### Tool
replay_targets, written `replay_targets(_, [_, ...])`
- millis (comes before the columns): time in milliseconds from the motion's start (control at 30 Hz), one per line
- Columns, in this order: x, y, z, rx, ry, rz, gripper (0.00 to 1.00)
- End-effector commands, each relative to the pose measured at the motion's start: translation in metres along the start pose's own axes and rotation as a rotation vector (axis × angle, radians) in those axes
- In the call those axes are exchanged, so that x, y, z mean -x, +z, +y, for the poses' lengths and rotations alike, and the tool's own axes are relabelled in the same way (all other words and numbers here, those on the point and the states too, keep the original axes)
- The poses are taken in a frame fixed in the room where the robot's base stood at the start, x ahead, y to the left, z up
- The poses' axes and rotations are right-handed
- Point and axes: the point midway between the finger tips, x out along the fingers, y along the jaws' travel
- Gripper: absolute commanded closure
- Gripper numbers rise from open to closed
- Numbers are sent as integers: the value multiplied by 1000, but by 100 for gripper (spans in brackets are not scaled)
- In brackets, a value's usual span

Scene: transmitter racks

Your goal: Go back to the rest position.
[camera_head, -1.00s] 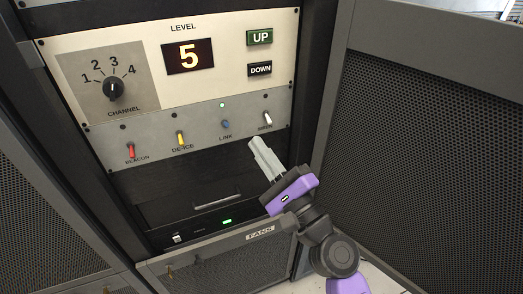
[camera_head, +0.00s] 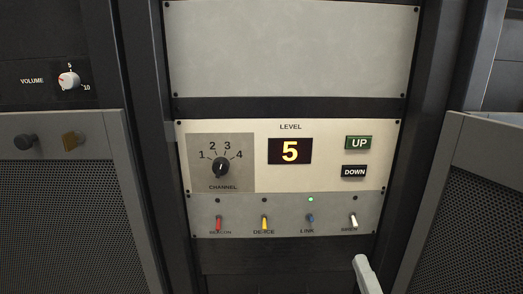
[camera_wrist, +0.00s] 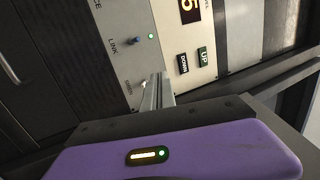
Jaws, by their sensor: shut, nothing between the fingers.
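My gripper (camera_head: 363,262) shows at the bottom right of the head view, with only its grey fingers in sight, below the white-tipped switch at the panel's right end. In the wrist view the fingers of my gripper (camera_wrist: 158,80) are together and empty, pointing at the panel near the link and siren switches. The cream control panel (camera_head: 336,181) has a level display (camera_head: 290,151) reading 5, an UP button (camera_head: 359,142), a DOWN button (camera_head: 355,171) and a channel knob (camera_head: 221,167). The switch row holds beacon (camera_head: 219,223), de-ice (camera_head: 265,222), link (camera_head: 310,218) and siren (camera_head: 353,219) switches.
A green lamp (camera_head: 310,199) is lit above the link switch. A blank grey panel (camera_head: 290,45) is above. A volume knob (camera_head: 69,80) is at upper left. Mesh panels stand at left (camera_head: 60,200) and right (camera_head: 470,220) of the rack.

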Motion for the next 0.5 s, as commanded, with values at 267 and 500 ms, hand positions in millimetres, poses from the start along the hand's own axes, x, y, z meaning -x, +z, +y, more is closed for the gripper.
replay_targets(267, [106, -9, 30, 609, 156, 57, 100])
replay_targets(500, [200, -4, 32, 1071, 280, -8, 100])
